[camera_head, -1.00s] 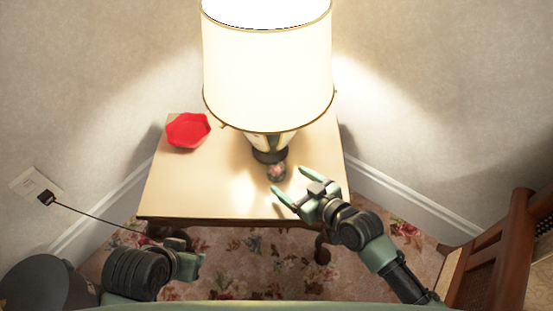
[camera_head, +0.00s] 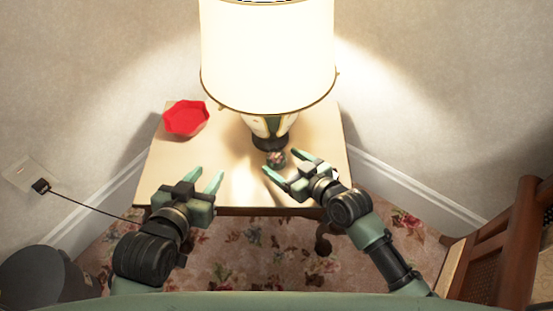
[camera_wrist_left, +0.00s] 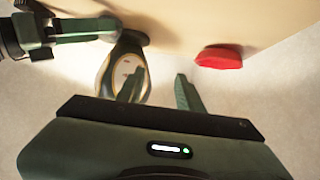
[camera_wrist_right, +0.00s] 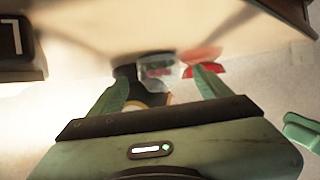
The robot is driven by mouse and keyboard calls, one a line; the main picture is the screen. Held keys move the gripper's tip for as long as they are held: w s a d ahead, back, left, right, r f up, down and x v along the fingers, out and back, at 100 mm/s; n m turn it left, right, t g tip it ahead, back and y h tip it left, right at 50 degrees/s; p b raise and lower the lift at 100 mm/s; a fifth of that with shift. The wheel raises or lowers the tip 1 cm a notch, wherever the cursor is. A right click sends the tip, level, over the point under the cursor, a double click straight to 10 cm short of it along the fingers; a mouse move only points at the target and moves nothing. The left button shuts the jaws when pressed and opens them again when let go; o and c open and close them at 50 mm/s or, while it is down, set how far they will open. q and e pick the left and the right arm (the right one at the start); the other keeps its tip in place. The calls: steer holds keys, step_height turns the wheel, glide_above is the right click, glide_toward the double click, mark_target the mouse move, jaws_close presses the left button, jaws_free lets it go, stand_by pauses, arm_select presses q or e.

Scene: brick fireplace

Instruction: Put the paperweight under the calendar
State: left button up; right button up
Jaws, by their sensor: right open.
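My left gripper (camera_head: 207,177) is open and empty over the table's front left part.
A lamp with a large white shade (camera_head: 267,60) stands at the table's back and overhangs it. A red dish (camera_head: 186,118) lies at the back left. The small table's (camera_head: 165,160) left part is otherwise clear. A wooden chair (camera_head: 510,245) stands at right.

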mark_target(283, 161)
steer(key=shift+b+x, duration=0.75)
steer(key=shift+x, duration=0.2)
steer(key=shift+w+a+f+b, duration=0.3)
steer(key=shift+w+a+b, duration=0.05)
steer(key=shift+w+b, duration=0.2)
arm_select(q)
step_height(283, 161, up, 13)
steer(key=w+d+t+h, duration=0.2)
steer(key=t, duration=0.5)
steer(key=shift+w+d+t+h, duration=0.25)
steer(key=shift+w+t+h, duration=0.05)
steer(key=shift+w, duration=0.1)
arm_select(e)
jaws_close()
steer(key=shift+r, duration=0.1)
